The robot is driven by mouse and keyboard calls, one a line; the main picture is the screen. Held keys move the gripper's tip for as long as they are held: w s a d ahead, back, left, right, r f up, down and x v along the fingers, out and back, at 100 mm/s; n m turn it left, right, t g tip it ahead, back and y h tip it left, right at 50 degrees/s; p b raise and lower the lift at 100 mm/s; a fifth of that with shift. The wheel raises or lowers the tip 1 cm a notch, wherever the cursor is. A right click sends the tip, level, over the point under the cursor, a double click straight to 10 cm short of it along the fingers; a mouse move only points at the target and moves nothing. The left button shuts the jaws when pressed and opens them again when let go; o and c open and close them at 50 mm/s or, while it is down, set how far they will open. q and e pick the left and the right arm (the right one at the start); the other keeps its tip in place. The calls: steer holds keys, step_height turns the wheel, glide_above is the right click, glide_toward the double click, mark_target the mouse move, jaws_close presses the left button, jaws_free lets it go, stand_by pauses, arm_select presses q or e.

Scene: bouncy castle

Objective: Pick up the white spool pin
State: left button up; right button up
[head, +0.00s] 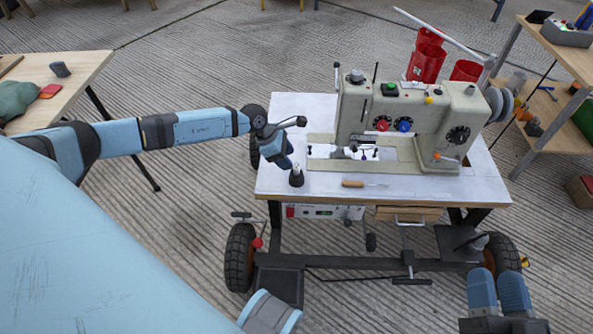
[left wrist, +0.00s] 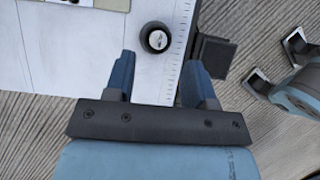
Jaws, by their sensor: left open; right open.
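A small dark cone-shaped holder (head: 296,179) stands on the white table top near its front left corner; a pale tip, which I take for the white spool pin (head: 297,167), shows at its top. In the left wrist view the white spool pin (left wrist: 157,40) is a pale spot inside the round black holder. My left gripper (head: 289,163) is just above and left of it, open and empty. In the left wrist view the left gripper (left wrist: 158,65) has the holder ahead, between the lines of its two fingers. My right gripper (head: 498,275) is open and empty at the lower right, away from the table.
A beige sewing machine (head: 408,112) fills the table's back right. A wooden-handled tool (head: 352,184) lies on the table (head: 400,190) near the front edge. Red buckets (head: 427,62) are behind the machine. A wooden table (head: 75,82) stands at left, shelves (head: 560,110) at right.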

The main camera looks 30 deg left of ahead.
mark_target(296, 167)
arm_select(q)
steer(key=b+x, duration=0.1)
steer(key=x, duration=0.3)
steer(key=shift+w+f+b, duration=0.15)
steer(key=shift+f+b, duration=0.1)
steer(key=shift+b, duration=0.1)
arm_select(e)
step_height(296, 167, down, 4)
steer(key=shift+w+r+g, duration=0.15)
steer(key=shift+r+g, duration=0.1)
steer(key=shift+g, duration=0.45)
arm_select(q)
steer(key=shift+c, duration=0.5)
jaws_close()
